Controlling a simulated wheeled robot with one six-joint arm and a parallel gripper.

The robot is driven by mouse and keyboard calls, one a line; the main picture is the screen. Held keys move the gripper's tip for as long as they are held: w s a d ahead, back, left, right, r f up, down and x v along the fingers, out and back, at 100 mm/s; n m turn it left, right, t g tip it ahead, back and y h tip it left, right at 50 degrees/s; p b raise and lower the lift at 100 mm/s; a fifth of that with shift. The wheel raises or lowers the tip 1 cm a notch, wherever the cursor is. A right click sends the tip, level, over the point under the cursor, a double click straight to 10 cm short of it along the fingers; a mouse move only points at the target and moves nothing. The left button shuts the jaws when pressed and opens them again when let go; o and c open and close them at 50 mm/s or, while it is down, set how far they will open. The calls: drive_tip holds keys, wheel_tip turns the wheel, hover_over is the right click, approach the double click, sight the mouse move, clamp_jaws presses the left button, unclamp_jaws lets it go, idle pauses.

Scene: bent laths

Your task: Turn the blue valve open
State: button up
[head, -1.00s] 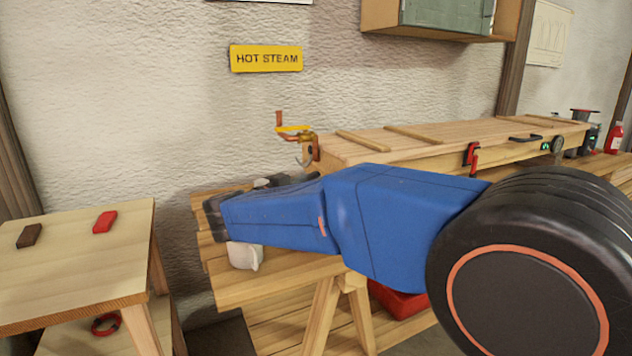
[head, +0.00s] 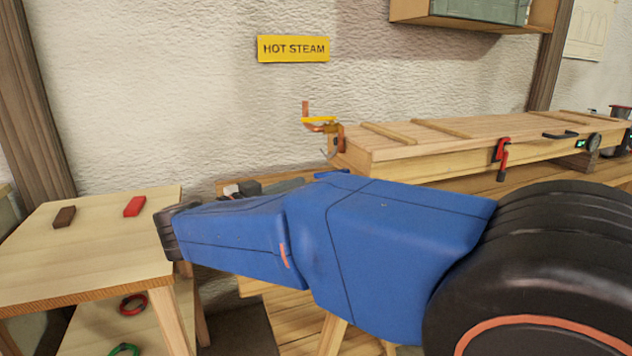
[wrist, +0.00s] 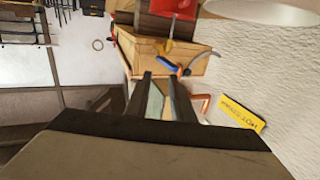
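A valve with a yellow lever (head: 319,120) sits on copper pipework at the left end of a long wooden box in the head view. I cannot tell how far the blue handle is turned. My gripper (wrist: 160,76) points toward it with its two dark fingers apart. Nothing is clearly held between them, and the handle appears beyond the tips. In the head view my blue arm hides most of the area below the box end.
The long wooden box (head: 465,140) carries a red clamp (head: 502,155) on its front. A yellow HOT STEAM sign (head: 293,49) hangs on the wall. A small table (head: 95,240) at left bears a red block (head: 134,206) and a brown block (head: 64,217).

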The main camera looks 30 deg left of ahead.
drive_tip(key=shift+v, duration=1.7)
